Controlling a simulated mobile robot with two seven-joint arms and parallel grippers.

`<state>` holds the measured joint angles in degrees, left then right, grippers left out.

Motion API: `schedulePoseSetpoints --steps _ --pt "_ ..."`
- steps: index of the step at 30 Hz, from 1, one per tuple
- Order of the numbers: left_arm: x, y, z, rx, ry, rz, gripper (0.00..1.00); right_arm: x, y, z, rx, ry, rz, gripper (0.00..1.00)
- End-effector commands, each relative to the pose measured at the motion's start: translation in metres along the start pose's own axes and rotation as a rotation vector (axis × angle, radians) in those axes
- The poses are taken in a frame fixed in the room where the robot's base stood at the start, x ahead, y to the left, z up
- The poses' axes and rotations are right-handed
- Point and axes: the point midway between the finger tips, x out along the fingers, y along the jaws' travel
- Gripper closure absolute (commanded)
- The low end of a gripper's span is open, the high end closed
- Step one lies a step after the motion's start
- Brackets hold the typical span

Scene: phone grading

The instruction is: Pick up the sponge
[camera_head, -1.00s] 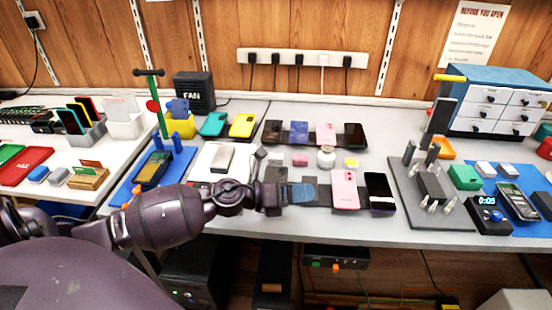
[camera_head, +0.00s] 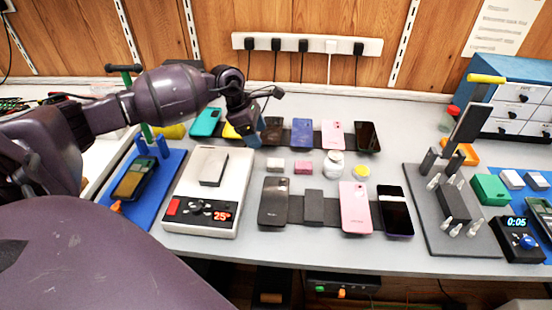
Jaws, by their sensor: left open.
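My left gripper (camera_head: 256,122) is open above the back of the table, in front of the phones there, with one dark finger and a blue part at its lower end. I see nothing held in it. No thing is plainly a sponge. A round yellow item (camera_head: 361,173) lies further right, beside a white jar (camera_head: 334,163). My right gripper is not in view.
A dark phone (camera_head: 273,201), grey block (camera_head: 314,206), pink phone (camera_head: 355,208) and black phone (camera_head: 396,211) line the front. A grey fixture board (camera_head: 419,190) stands right.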

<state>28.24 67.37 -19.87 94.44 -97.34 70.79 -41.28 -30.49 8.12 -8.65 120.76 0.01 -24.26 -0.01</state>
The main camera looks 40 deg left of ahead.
Motion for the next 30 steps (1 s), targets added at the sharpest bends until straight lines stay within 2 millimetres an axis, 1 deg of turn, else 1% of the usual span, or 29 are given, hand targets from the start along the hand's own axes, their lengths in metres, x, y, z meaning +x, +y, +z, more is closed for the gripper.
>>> schedulePoseSetpoints --steps 5,10,12,17,21,27,30 --pt "0.017 -0.001 0.0 -0.001 0.0 -0.004 0.32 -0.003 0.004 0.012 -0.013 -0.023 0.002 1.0" --pt "0.043 -0.001 0.001 -0.001 -0.001 -0.005 0.32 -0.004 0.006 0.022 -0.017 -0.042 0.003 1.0" --pt "0.051 -0.001 0.001 -0.002 -0.001 -0.004 0.32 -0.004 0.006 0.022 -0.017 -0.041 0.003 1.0" --pt "0.061 -0.002 0.003 0.0 -0.002 -0.002 0.32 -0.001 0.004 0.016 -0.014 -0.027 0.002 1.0" --pt "0.079 -0.006 0.008 -0.001 -0.003 -0.005 0.32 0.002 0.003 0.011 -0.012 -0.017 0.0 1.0" --pt "0.103 -0.008 0.01 -0.003 -0.001 -0.004 0.32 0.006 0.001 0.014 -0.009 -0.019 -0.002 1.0" --pt "0.107 -0.007 0.01 -0.001 -0.001 -0.002 0.32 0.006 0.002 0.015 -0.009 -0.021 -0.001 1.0"
